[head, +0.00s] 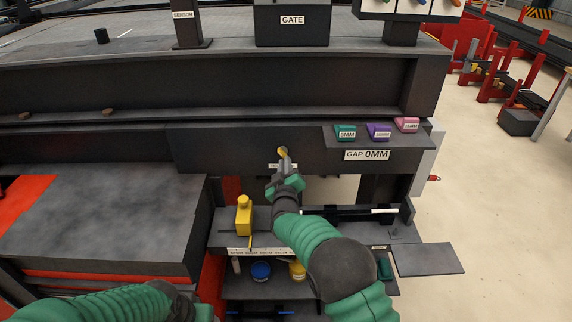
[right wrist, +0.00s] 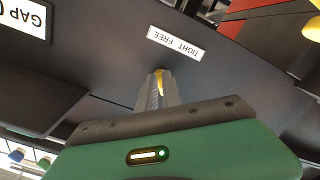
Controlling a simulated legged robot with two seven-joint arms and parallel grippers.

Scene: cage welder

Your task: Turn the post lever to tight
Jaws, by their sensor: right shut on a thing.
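The post lever (head: 282,151) is a small yellow piece on the dark front panel of the machine, left of the gap blocks. My right gripper (head: 284,161) reaches up to it from below and is shut on it. In the right wrist view, a yellow bit of the lever (right wrist: 160,78) shows between the grey fingers (right wrist: 157,92); the rest is hidden by them. A white label (right wrist: 177,43) with TIGHT and FREE sits upside down just beyond the fingertips. Which word the lever points to I cannot tell.
A shelf with teal, purple and pink blocks (head: 379,132) and a GAP 0MM sign (head: 366,155) stands right of the lever. A yellow bottle-shaped object (head: 244,215) stands below left. A dark table (head: 100,215) fills the left.

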